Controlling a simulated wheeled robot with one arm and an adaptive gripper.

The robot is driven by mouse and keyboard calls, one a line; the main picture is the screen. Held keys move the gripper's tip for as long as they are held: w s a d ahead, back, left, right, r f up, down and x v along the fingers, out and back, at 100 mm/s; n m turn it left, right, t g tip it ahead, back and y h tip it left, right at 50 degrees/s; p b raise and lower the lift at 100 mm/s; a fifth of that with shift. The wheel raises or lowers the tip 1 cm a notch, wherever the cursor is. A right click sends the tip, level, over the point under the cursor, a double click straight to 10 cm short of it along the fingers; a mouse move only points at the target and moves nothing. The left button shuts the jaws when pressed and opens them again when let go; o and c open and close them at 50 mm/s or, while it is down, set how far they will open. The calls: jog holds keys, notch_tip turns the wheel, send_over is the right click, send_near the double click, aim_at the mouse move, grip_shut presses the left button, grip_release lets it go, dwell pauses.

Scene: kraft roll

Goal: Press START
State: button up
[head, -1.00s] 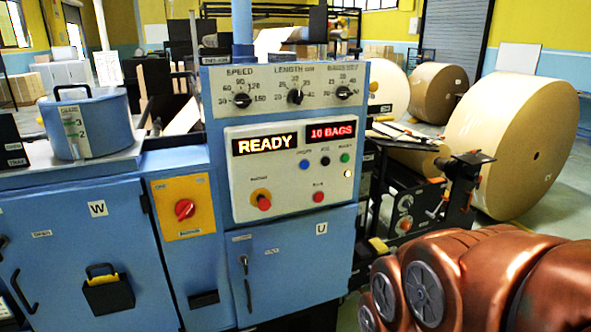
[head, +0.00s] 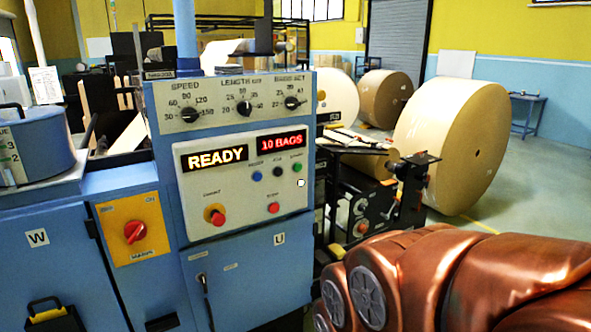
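The grey control panel (head: 240,190) faces me on the blue machine cabinet. Its displays read READY (head: 215,158) and 10 BAGS (head: 281,141). Below the right display are a blue button (head: 257,176), a black button (head: 277,172) and a green button (head: 297,168). Their labels are too small to read surely, so I cannot confirm which is START. A red button (head: 274,208) sits lower, and a red mushroom knob (head: 216,216) on yellow is at lower left. My copper arm fills the lower right, apart from the buttons in the picture; my gripper is out of view.
Three dials, including SPEED (head: 189,114), sit above the panel. A red rotary switch (head: 134,232) is on a yellow plate at left. Large kraft rolls (head: 450,140) and a dark machine frame (head: 370,200) stand right. Open floor lies beyond the rolls.

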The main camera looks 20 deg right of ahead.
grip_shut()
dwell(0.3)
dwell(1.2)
